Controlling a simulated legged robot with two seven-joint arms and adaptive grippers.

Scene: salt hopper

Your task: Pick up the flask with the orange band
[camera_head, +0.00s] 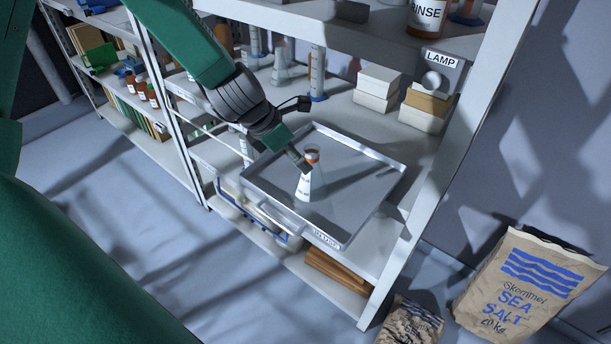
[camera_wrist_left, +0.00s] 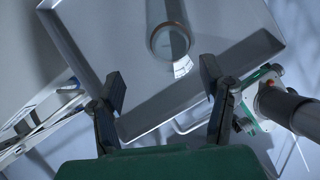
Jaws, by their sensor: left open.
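A clear conical flask (camera_head: 311,186) with an orange band (camera_head: 312,155) near its neck and a white label stands upright in a grey tray (camera_head: 372,211) on the shelf. The flask is just beyond the fingertips. My right gripper is in neither view.
Shelf uprights (camera_head: 441,170) flank the tray, and an upper shelf (camera_head: 380,38) lies above it. Glassware stands back left. A sea salt sack (camera_head: 527,285) is on the floor at right.

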